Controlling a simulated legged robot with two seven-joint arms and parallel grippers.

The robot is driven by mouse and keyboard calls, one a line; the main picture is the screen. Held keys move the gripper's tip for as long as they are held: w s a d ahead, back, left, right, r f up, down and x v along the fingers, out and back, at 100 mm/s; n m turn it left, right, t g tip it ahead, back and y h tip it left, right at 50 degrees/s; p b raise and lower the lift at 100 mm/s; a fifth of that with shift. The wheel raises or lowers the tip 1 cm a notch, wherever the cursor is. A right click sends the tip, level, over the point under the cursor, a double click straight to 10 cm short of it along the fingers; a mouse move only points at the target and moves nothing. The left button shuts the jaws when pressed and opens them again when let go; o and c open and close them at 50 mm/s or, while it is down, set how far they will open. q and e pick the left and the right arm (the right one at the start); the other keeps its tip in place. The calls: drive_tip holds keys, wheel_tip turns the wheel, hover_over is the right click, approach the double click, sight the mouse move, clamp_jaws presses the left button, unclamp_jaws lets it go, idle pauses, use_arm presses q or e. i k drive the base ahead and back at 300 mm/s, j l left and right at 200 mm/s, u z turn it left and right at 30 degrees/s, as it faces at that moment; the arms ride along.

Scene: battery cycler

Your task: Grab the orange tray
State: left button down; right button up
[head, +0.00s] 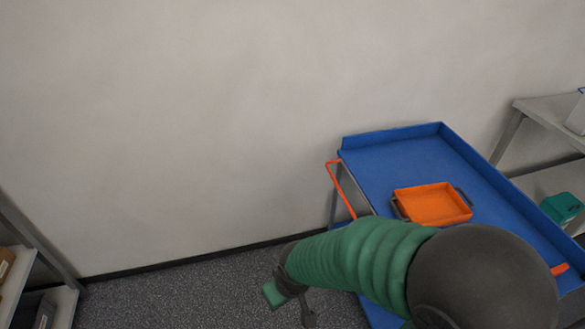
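The orange tray (432,204) is a shallow rectangular box with dark handles at its two ends. It sits on the blue top (385,158) of a cart against the wall, and it looks empty. My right arm comes in from the lower right in a green sleeve and covers the near part of the cart. My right gripper (290,305) hangs over the floor, left of the cart and well apart from the tray. Its two fingers look spread, with nothing between them. My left gripper is not in view.
The cart has a raised blue rim and an orange handle (342,188) on its left side. A grey shelf (552,108) stands at the right, with a green box (561,207) on it. Another shelf (40,270) stands at the far left. The floor (170,300) between is clear.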

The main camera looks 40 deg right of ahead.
sight(438, 206)
drive_tip(key=i+j+z, duration=0.15)
drive_tip(key=j+z, duration=0.65)
drive_tip(key=z, duration=1.35)
drive_tip(key=i+j, duration=0.05)
